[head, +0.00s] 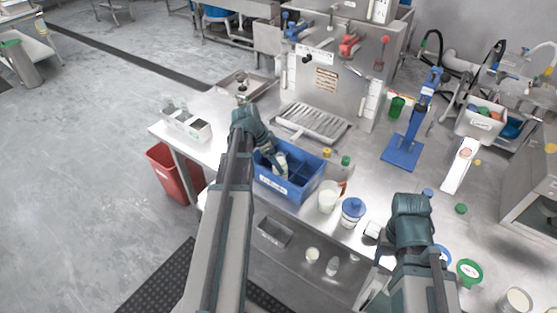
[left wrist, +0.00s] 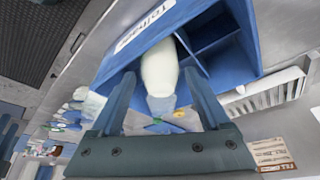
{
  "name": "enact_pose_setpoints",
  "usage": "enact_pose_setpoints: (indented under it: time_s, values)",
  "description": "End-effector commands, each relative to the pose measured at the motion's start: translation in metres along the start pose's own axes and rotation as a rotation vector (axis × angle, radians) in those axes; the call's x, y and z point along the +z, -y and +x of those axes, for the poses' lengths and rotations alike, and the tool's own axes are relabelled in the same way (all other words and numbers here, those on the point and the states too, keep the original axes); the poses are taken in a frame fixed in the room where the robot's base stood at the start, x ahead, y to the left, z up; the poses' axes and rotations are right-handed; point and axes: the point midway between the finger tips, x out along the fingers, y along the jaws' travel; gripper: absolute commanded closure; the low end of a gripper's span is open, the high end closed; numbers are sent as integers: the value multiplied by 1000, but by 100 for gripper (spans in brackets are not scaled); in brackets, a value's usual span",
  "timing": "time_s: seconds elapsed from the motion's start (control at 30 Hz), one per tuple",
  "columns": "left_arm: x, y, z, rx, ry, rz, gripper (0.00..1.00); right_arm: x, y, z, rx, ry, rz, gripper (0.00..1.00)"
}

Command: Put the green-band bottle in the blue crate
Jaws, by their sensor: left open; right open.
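The blue crate (head: 299,190) stands on the steel table and has several compartments. My left gripper (head: 276,158) is over its left part, open, with its fingers pointing down. A pale bottle (head: 281,166) is at the fingers in the crate. In the left wrist view the pale bottle (left wrist: 160,72) lies between the two spread fingers (left wrist: 165,92), within the crate (left wrist: 140,48). No green band on it can be made out. My right gripper (head: 372,288) is open and empty near the table's front edge, partly hidden by my arm.
Right of the crate stand a white cup (head: 328,197), a blue-lidded jar (head: 352,210) and a small green-capped item (head: 346,161). A drip tray (head: 312,121) is behind. A red bin (head: 168,166) is below left. A blue stand (head: 402,152) is at the right.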

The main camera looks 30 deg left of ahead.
Motion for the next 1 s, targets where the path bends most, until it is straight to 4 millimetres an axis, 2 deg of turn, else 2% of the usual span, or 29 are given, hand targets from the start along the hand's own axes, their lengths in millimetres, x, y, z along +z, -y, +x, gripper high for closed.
enact_pose_setpoints:
  time_s: [0.03, 0.1, 0.3, 0.43, 0.57, 0.87, 0.97, 1.0]
  values:
    - [-2, 0, -17, 0, 0, -1, 20, 1, -2, -16, 0, 0, 0, 36]
    - [-3, 0, -29, 0, 0, -2, 20, 2, -3, -27, 0, 0, 0, 36]
    - [-2, 0, -62, 0, 0, -1, 20, 3, -6, -58, 0, 0, -1, 36]
    - [-2, 0, -77, 0, 0, -1, 20, 4, -7, -71, 0, 0, -1, 36]
    - [-1, 0, -83, 0, 0, -1, 20, 4, -7, -77, 0, 0, -2, 36]
    - [0, 0, -82, 1, 0, 0, 20, 4, -7, -76, 0, 0, -2, 36]
    - [-7, -10, -78, 10, 11, -5, 20, 4, -7, -76, 0, 0, -2, 36]
    - [-14, -19, -75, 18, 23, -11, 20, 4, -7, -76, 0, 0, -2, 36]
